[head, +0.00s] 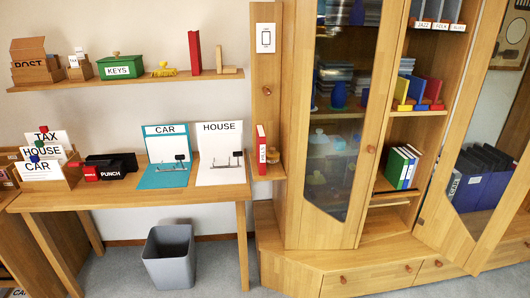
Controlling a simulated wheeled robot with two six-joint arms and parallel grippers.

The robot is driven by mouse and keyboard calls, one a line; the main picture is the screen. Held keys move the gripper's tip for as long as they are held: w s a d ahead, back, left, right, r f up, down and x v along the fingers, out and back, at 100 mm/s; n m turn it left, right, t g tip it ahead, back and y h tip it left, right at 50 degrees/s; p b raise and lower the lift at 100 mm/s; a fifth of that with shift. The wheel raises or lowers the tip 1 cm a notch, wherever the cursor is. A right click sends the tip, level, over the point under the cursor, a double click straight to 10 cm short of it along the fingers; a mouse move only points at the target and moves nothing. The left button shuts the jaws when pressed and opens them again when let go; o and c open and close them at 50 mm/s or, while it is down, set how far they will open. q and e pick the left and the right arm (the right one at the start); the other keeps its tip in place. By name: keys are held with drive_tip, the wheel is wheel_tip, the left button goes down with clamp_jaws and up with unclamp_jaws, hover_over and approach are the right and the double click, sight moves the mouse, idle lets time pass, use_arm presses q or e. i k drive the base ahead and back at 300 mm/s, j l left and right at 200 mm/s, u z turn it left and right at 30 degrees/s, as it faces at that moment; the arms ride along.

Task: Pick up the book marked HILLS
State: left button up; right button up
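I cannot read the word HILLS on any book. A red book with a white spine label (262,148) stands upright on a small ledge beside the cabinet; its vertical lettering is too small to read. Green and white books (400,167) stand in the open part of the cabinet, their spine marks also unreadable. A plain red book (194,52) stands upright on the wall shelf with no mark I can make out. Neither of my grippers is in view.
The desk (120,194) holds CAR and HOUSE folders, a punch and a card box. A grey bin (169,256) stands below it. The cabinet's left glass door (337,130) is closed; the right door (500,150) stands open. Red and yellow bookends (405,105) sit above the green books.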

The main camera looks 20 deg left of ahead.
sight(261, 137)
drive_tip(key=i+l+u, duration=0.35)
drive_tip(key=i, duration=0.25)
drive_tip(key=i+l+u, duration=0.35)
drive_tip(key=i, duration=0.25)
